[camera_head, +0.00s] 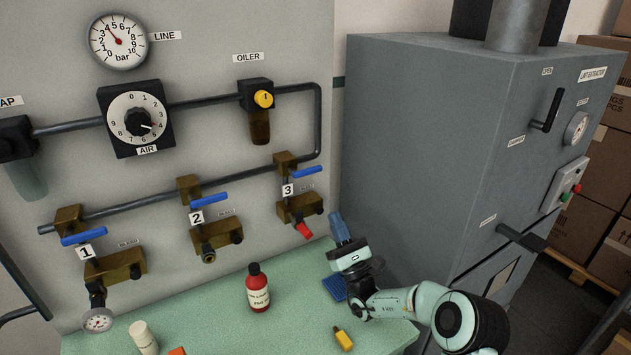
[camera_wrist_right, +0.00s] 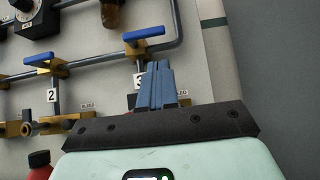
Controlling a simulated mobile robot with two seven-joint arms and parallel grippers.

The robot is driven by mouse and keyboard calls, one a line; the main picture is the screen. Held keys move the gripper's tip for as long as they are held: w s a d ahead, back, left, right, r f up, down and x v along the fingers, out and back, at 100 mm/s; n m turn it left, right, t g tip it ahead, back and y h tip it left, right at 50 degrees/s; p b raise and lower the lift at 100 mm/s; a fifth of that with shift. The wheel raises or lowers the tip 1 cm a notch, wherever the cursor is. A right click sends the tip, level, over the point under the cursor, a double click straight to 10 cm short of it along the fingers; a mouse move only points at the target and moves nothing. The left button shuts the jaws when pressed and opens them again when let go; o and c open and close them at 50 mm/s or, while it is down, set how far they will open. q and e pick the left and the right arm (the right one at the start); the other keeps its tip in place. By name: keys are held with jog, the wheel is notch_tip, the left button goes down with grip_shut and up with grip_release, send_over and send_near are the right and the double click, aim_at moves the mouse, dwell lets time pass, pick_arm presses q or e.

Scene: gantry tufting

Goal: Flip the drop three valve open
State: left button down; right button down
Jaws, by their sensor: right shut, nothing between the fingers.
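The drop three valve has a blue lever (camera_head: 307,172) on a brass body, above the label 3 (camera_head: 288,190). The lever lies crosswise to its short vertical drop pipe. In the right wrist view the same lever (camera_wrist_right: 143,33) shows above and slightly left of my fingertips. My right gripper (camera_head: 338,222) is shut and empty, with its blue fingers pointing up. It stands right of and below the drop three lever, apart from it in the head view. In the wrist view the fingers (camera_wrist_right: 160,66) partly cover the label 3 and the lower drop. My left gripper is not in view.
Drops one and two have similar blue levers (camera_head: 84,237) (camera_head: 209,200). A red plug (camera_head: 304,230) hangs below drop three. A large grey cabinet (camera_head: 420,150) is on the right.

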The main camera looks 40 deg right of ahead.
aim_at(317, 171)
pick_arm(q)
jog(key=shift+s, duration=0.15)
pick_arm(e)
jog(key=shift+s, duration=0.15)
